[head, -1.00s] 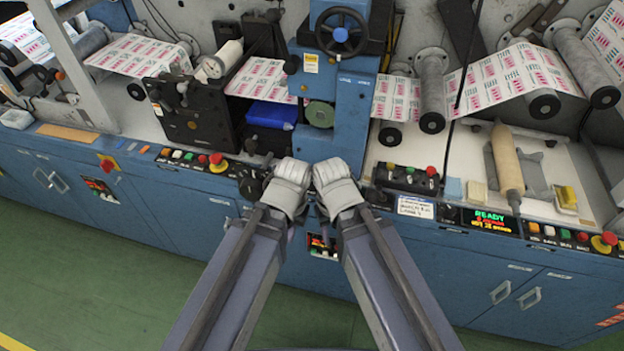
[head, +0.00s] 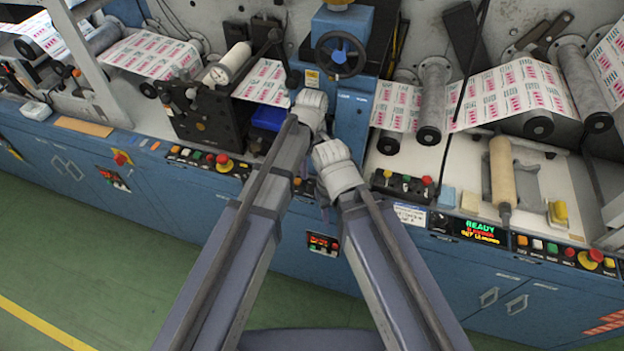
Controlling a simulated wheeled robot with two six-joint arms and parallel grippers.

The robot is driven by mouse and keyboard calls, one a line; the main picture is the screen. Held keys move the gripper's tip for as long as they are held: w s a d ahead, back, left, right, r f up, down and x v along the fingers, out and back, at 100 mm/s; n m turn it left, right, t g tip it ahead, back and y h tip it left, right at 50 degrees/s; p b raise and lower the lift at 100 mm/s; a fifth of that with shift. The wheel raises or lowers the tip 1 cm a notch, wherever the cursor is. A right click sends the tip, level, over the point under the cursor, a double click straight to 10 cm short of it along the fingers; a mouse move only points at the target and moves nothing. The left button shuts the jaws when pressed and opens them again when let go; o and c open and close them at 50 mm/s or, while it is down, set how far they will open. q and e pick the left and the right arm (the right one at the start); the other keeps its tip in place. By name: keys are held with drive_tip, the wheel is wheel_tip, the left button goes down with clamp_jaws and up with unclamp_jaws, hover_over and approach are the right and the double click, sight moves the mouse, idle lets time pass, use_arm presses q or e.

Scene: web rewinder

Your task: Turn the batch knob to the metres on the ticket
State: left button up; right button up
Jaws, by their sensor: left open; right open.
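The lit display (head: 478,228) on the front panel at right shows READY in green above red and yellow lines too small to read surely. A small dark round knob (head: 440,221) sits just left of it, possibly the batch knob; its setting is unreadable. A white card with a blue top (head: 411,215), perhaps the ticket, is left of that knob; its writing is illegible. My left gripper (head: 311,103) is open, in front of the blue column. My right gripper (head: 328,153) is open, lower, left of the card. Both are away from the knob, fingertips mostly hidden.
A black button box (head: 403,185) stands near my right gripper. A handwheel (head: 341,55) is above my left gripper. A tan roller (head: 503,175) lies behind the display. Coloured buttons and a red stop button (head: 590,258) line the panel at right.

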sight(312, 184)
use_arm(q)
drive_tip(key=shift+f, duration=0.15)
wheel_tip(312, 184, down, 8)
drive_tip(key=b, duration=0.7)
drive_tip(key=shift+b, duration=0.4)
drive_tip(key=shift+r, duration=0.2)
clamp_jaws()
